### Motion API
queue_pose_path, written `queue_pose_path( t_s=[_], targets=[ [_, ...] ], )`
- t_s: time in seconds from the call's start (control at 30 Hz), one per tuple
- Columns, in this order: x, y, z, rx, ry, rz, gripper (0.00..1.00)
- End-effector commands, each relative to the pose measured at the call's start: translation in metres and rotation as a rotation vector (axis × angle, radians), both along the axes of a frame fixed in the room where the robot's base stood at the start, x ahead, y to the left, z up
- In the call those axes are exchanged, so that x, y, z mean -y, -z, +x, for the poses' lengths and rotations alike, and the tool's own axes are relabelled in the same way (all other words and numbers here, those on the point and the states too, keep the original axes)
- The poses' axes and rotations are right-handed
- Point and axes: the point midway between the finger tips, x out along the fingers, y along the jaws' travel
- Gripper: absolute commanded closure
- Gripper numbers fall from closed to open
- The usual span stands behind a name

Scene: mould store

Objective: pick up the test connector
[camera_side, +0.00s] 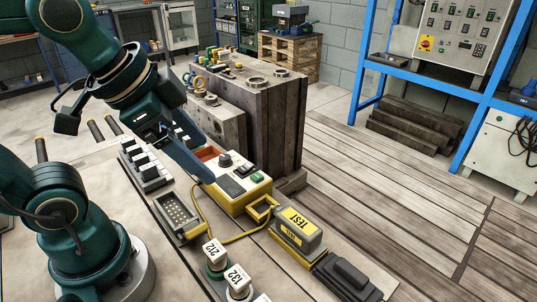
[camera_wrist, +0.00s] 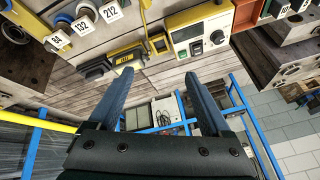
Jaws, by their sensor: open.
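The test connector (camera_side: 297,232) is a grey block with a yellow TEST label. It sits near the bench's right edge in the side view, beyond the yellow tester box. In the wrist view the test connector (camera_wrist: 126,60) shows its yellow label at upper left of centre, near the left fingertip in the picture. My gripper (camera_side: 208,178) is in front of the tester box in the side view, apart from the connector. Only one finger is clear there. In the wrist view my gripper (camera_wrist: 158,82) has two blue-grey fingers spread wide with nothing between them.
The yellow tester box (camera_side: 238,183) has a yellow lever frame (camera_side: 262,209) and a yellow cable. Numbered plugs 212 (camera_side: 214,258) and 132 (camera_side: 238,284) stand nearer. A large mould block (camera_side: 272,120) rises behind.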

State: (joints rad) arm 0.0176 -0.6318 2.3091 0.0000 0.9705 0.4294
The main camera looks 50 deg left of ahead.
Motion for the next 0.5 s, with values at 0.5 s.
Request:
queue_pose_path(
  t_s=[0.5],
  targets=[
    [0.047,0.010,0.092,-0.205,0.777,0.267,0.18]
  ],
)
